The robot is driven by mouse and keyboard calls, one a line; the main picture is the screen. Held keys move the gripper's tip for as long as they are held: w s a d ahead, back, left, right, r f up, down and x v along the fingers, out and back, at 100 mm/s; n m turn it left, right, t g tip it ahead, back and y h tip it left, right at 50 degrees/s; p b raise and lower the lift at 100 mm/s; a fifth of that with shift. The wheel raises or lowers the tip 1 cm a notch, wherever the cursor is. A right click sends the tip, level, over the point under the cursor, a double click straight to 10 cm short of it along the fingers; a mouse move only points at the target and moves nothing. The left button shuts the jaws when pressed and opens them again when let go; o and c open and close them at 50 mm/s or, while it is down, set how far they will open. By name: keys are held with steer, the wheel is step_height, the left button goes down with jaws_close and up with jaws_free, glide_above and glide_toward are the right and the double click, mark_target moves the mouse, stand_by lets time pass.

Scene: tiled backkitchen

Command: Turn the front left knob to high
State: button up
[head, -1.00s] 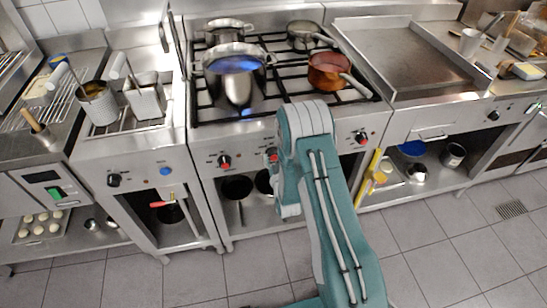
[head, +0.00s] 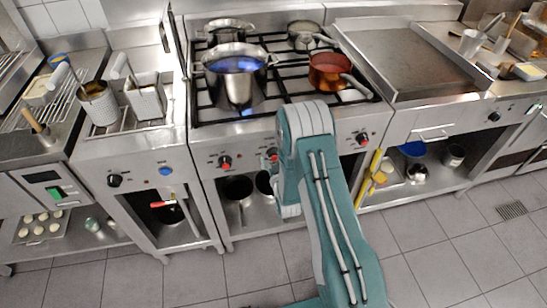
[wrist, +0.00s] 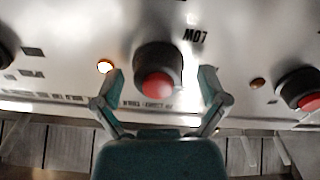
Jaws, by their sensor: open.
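The stove's front panel carries red-and-black knobs; the left one (head: 225,162) shows clear of my arm in the head view. Another knob (head: 272,154) shows beside my arm, partly hidden. A third knob (head: 362,138) is to the right. In the wrist view, a black knob with a red front (wrist: 157,82) is between the two fingers of my open gripper (wrist: 161,76), with a gap on each side. An upside-down "LOW" label (wrist: 193,35) is above it at right.
A large steel pot (head: 238,78) with blue glow and a copper pan (head: 329,72) stand on the stove. A lit amber lamp (wrist: 105,67) is left of the gripped-around knob; another knob (wrist: 302,88) is at right. The tiled floor (head: 450,250) is clear.

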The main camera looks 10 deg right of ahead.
steer(key=shift+s, duration=0.1)
steer(key=s, duration=1.1)
steer(key=shift+s, duration=0.4)
step_height(320, 180, up, 19)
steer(key=w+m+g, duration=0.1)
steer(key=w+g, duration=0.1)
steer(key=g, duration=0.4)
steer(key=s+r+g, duration=0.2)
steer(key=s+r, duration=0.2)
steer(key=s, duration=0.4)
steer(key=s+r+g, duration=0.2)
steer(key=s+r, duration=0.2)
steer(key=s, duration=0.5)
steer(key=s+r+m+g, duration=0.1)
steer(key=s+r, duration=0.3)
steer(key=s, duration=0.5)
steer(key=shift+r+g, duration=0.35)
steer(key=shift+g, duration=0.35)
